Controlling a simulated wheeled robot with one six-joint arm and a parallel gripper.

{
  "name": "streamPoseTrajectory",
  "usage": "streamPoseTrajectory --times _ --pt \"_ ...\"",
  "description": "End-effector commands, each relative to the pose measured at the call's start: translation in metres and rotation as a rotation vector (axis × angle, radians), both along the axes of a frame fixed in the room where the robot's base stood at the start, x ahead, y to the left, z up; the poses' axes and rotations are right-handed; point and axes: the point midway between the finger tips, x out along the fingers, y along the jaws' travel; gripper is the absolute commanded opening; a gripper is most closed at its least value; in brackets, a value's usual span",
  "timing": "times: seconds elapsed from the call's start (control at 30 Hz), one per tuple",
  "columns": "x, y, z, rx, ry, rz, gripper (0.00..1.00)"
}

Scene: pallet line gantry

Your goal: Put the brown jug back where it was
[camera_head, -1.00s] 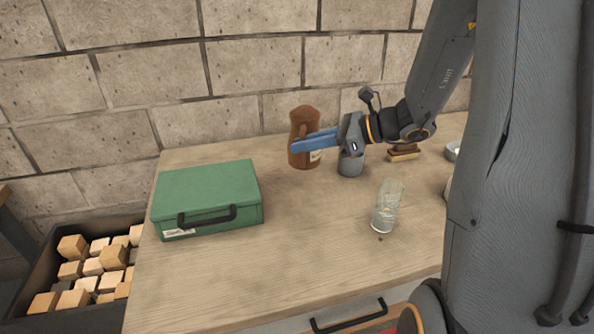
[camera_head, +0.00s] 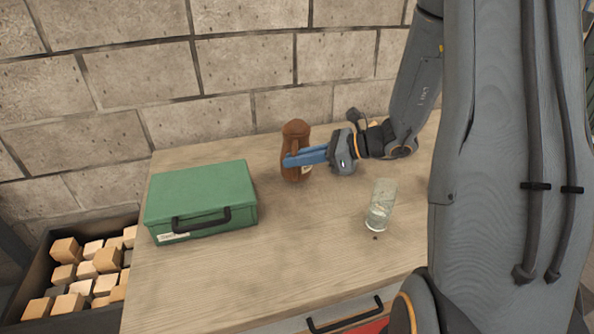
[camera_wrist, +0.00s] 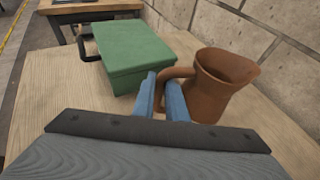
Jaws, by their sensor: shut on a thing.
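The brown jug (camera_head: 296,136) is upright near the back of the wooden table (camera_head: 300,240), close to the stone wall. My gripper (camera_head: 290,160) reaches in from the right and is shut on the jug. In the wrist view the two blue fingers (camera_wrist: 163,95) close around the handle of the jug (camera_wrist: 212,98). The jug's body is to the right of the fingers there. I cannot tell for sure whether its base touches the table.
A green metal box (camera_head: 200,200) stands left of the jug; it also shows in the wrist view (camera_wrist: 130,50). A clear glass (camera_head: 381,205) stands to the right, nearer the front. A dark bin of wooden blocks (camera_head: 40,275) is left of the table. The table's middle is clear.

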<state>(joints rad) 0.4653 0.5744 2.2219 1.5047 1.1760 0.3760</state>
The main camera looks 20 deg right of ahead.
Motion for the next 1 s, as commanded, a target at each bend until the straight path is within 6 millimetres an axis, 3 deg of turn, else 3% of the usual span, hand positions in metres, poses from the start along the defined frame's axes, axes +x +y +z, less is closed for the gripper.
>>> streamPoseTrajectory --times 0.43,0.97,1.0 --pt "0.0 0.0 -0.036 0.001 -0.001 0.0 0.0" --pt "0.001 0.0 -0.045 -0.001 -0.003 -0.001 0.0" --pt "0.0 0.0 -0.045 -0.001 -0.001 -0.001 0.19"
